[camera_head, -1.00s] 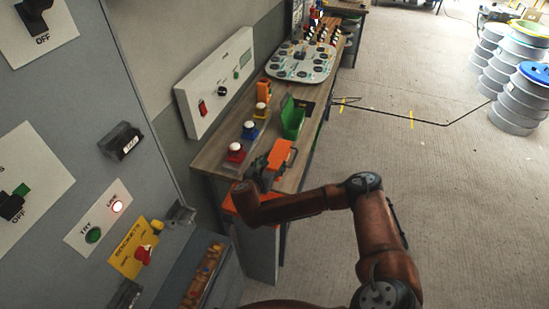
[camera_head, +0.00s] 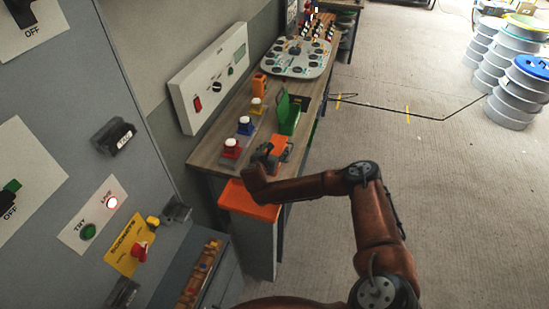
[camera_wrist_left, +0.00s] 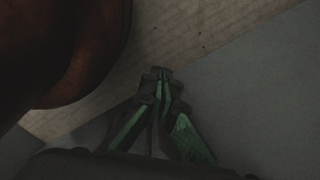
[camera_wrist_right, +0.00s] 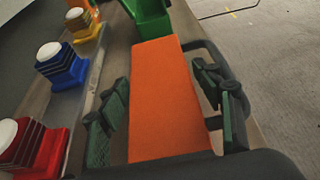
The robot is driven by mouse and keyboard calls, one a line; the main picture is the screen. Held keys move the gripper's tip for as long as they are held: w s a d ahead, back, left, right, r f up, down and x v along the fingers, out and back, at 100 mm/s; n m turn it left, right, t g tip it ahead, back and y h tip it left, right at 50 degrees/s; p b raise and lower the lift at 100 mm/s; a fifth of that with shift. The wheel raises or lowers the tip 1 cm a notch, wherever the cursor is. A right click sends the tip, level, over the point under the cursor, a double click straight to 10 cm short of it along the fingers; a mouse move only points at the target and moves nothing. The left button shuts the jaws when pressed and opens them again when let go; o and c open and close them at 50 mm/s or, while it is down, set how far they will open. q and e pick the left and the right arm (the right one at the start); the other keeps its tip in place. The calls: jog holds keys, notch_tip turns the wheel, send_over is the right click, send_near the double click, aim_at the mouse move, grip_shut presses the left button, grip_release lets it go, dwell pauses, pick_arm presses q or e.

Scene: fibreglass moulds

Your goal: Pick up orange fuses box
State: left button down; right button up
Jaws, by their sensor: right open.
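The orange fuses box (camera_head: 280,142) lies on the near part of the wooden workbench and is partly hidden by my right gripper (camera_head: 271,154). In the right wrist view the box's flat orange face (camera_wrist_right: 168,105) fills the space between the two green-padded fingers. My right gripper (camera_wrist_right: 163,80) is open, with one finger on each side of the box. A gap shows at the left finger; contact at the right finger cannot be told. My left gripper (camera_wrist_left: 162,73) shows only in its wrist view, fingertips together with nothing visible between them, over a dim floor.
Red (camera_head: 231,149), blue (camera_head: 245,126) and yellow (camera_head: 256,106) button blocks stand left of the box. A green bin (camera_head: 289,113) stands just beyond it. An orange-topped grey unit (camera_head: 249,199) is at the near end.

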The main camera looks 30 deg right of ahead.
jog(key=c, duration=1.2)
jog(key=shift+r, duration=0.1)
